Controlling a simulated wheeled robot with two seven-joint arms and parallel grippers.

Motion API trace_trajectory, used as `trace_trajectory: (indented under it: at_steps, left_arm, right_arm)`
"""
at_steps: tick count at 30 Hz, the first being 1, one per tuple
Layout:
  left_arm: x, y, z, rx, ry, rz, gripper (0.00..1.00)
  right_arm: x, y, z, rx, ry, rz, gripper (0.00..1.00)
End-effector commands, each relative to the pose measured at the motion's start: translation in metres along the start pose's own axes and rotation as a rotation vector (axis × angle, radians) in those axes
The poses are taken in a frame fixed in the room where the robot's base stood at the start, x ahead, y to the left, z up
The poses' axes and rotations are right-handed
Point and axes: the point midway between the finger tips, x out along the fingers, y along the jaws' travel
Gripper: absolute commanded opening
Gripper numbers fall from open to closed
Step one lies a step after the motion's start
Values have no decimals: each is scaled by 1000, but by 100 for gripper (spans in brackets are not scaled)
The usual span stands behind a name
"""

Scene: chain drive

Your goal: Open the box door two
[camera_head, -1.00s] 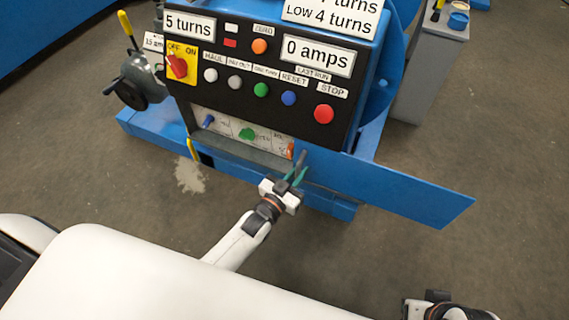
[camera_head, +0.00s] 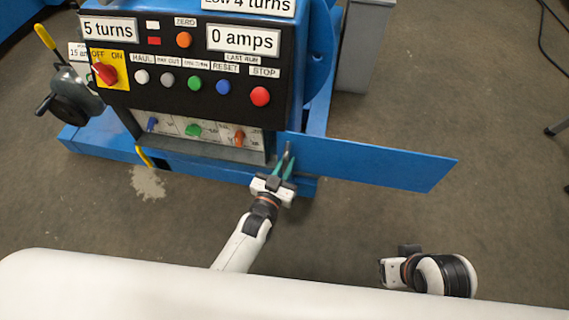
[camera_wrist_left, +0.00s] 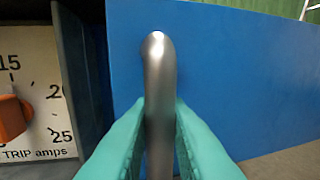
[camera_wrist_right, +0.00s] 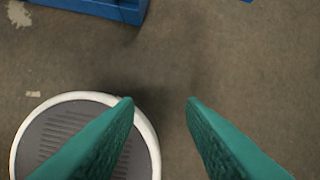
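The box door (camera_head: 375,163) is a flat blue panel. It stands swung out to the right of the control box, uncovering a recess with a row of small knobs (camera_head: 193,130). My left gripper (camera_head: 285,168) is at the door's hinge-side end, at a grey metal handle (camera_wrist_left: 158,90). In the left wrist view its teal fingers lie against both sides of this handle. My right gripper (camera_wrist_right: 160,102) is open and empty over the floor; its arm shows at the lower right of the head view.
The control box (camera_head: 200,60) carries buttons, labels and a red switch (camera_head: 104,72). A hand crank (camera_head: 70,98) sticks out at its left. A grey cabinet (camera_head: 362,50) stands behind at right. The floor right of the door is clear.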

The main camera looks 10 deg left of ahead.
Motion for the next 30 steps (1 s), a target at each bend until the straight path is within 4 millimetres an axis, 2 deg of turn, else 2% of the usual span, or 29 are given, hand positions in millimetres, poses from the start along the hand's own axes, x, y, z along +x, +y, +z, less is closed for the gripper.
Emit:
trace_trajectory:
  at_steps: [1, 3, 14, 18, 24, 30]
  left_arm:
    - [0, 0, 0, 0, 0, -1, 24]
    - [0, 0, 0, 0, 1, 0, 34]
    - [-6, 0, 0, 0, 3, 0, 34]
    - [-26, 0, 1, -1, 5, 0, 34]
    - [-70, 0, 1, -1, 5, 0, 34]
    - [-105, 0, 0, -1, 3, 0, 34]
  right_arm:
    - [0, 0, 0, 0, 0, 0, 36]
    - [0, 0, 0, 0, 0, 0, 36]
    - [-2, 0, 1, 0, -2, 0, 36]
    - [0, 0, 4, 1, -6, 0, 36]
    - [39, 2, 2, 0, 20, 5, 36]
    - [62, 2, -2, -2, 31, 6, 36]
